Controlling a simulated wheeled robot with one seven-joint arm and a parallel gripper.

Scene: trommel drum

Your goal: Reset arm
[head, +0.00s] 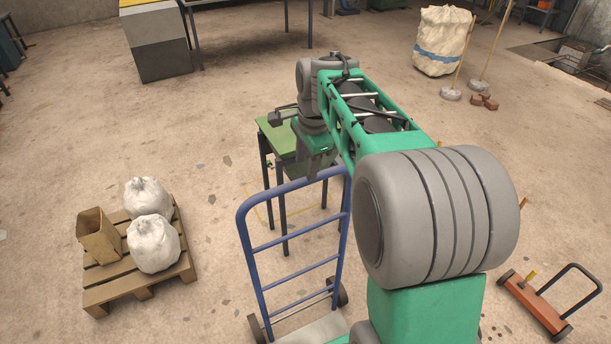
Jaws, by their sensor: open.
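My green and grey arm reaches forward from the lower right of the head view, bent at a large grey joint. My gripper (314,166) hangs at the far end of the arm, pointing down. It is in front of a small green-topped table (276,138) and above the upper end of a blue hand truck (256,206). The jaws are open, and I see nothing held between them. The fingertips are small and dark here, and I cannot tell how far they are from the hand truck. My arm hides the table's right part.
A wooden pallet (117,285) with two white sacks (153,243) and a brown open box (98,236) lies at left. An orange wheeled frame (535,303) stands at lower right. A big white bag (441,42) stands at the back. Floor between pallet and hand truck is clear.

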